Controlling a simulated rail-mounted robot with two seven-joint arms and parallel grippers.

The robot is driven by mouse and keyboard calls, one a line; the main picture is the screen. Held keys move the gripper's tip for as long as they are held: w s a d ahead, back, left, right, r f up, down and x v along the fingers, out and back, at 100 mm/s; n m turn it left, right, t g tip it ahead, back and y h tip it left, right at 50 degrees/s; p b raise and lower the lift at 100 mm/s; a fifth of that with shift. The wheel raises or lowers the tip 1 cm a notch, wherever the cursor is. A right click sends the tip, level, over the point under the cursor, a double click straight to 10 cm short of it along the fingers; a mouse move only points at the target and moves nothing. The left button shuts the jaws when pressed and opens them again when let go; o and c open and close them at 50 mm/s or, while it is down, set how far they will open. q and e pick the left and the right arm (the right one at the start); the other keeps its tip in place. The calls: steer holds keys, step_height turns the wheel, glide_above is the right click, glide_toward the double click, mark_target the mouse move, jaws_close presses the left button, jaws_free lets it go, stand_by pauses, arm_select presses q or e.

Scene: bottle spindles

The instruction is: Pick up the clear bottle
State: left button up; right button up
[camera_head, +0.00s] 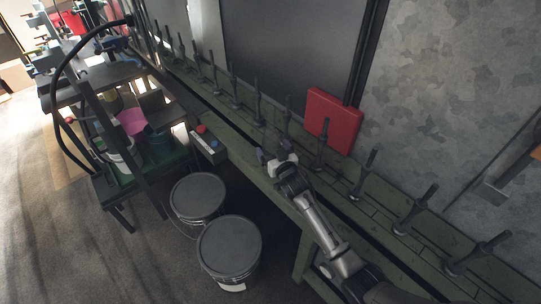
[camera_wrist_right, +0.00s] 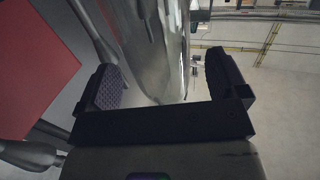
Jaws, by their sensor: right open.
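The clear bottle (camera_wrist_right: 158,48) shows in the right wrist view as a glassy, see-through upright shape. It spans the gap between the fingers of my right gripper (camera_wrist_right: 170,78), with visible room on the right side. I cannot tell whether it touches the left finger. In the head view my right gripper (camera_head: 277,160) is open over the front edge of the green bench (camera_head: 240,145). I cannot make out the bottle clearly in the head view. My left gripper is in neither view.
Several dark upright spindles (camera_head: 323,145) stand in a row along the bench. A red panel (camera_head: 333,122) stands behind them, right of my gripper. Two lidded buckets (camera_head: 229,246) (camera_head: 198,196) stand on the floor. A small box with a red button (camera_head: 208,145) is mounted on the bench front.

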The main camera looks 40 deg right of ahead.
steer(key=shift+b+x, duration=0.3)
steer(key=shift+x, duration=1.05)
steer(key=c, duration=1.1)
steer(key=shift+c, duration=0.8)
steer(key=shift+r, duration=0.1)
